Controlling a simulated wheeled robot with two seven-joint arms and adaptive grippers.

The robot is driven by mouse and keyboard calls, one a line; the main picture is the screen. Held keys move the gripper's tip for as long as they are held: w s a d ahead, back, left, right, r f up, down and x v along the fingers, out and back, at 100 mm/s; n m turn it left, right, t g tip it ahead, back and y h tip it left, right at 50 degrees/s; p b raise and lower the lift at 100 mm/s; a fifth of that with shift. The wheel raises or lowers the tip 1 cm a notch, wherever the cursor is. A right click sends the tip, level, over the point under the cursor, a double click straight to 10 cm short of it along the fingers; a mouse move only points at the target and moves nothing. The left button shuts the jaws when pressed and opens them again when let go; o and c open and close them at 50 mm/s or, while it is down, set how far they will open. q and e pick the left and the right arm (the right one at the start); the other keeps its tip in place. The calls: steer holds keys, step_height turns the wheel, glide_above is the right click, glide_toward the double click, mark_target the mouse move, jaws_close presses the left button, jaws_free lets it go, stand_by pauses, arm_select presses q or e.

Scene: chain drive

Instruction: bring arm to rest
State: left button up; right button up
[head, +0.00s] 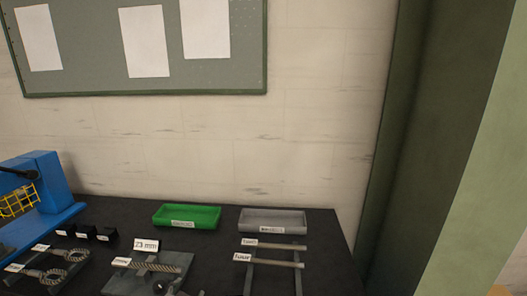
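Neither of my arms nor grippers can be made out in the head view. The dark table (225,262) fills the lower left and middle. On it, two looped grey pieces (52,275) lie at the left with white labels. A ribbed grey rod (150,267) lies on a grey holder in the middle, with labels by it. Two labelled rods (275,264) rest across a grey rack (255,279) at the right. A dark round knob (160,287) and grey part show at the bottom edge, cut off.
A green tray (187,224) and a grey tray (272,230) stand along the back. A blue machine (45,185) with a yellow guard (18,201) is at the left. Small black blocks (84,231) sit beside it. A dark green post (425,150) rises at the right.

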arm_select(q)
steer(key=s+f+n+g+h, duration=0.1)
steer(key=s+f+n+g, duration=0.1)
steer(key=s+f+g, duration=0.45)
steer(key=s+f+n+g, duration=0.15)
steer(key=s+f, duration=0.25)
steer(key=s, duration=0.6)
steer(key=s+f+g, duration=0.1)
steer(key=s+f, duration=0.2)
steer(key=f, duration=3)
steer(key=s+a+f, duration=0.2)
steer(key=s+f, duration=0.7)
steer(key=s, duration=0.2)
steer(key=s+a+f+g, duration=0.1)
steer(key=s+a+f, duration=0.1)
steer(key=s+f, duration=0.8)
steer(key=shift+s+a+m, duration=0.15)
steer(key=shift+s+m, duration=0.2)
steer(key=shift+s, duration=0.25)
stand_by(0.3)
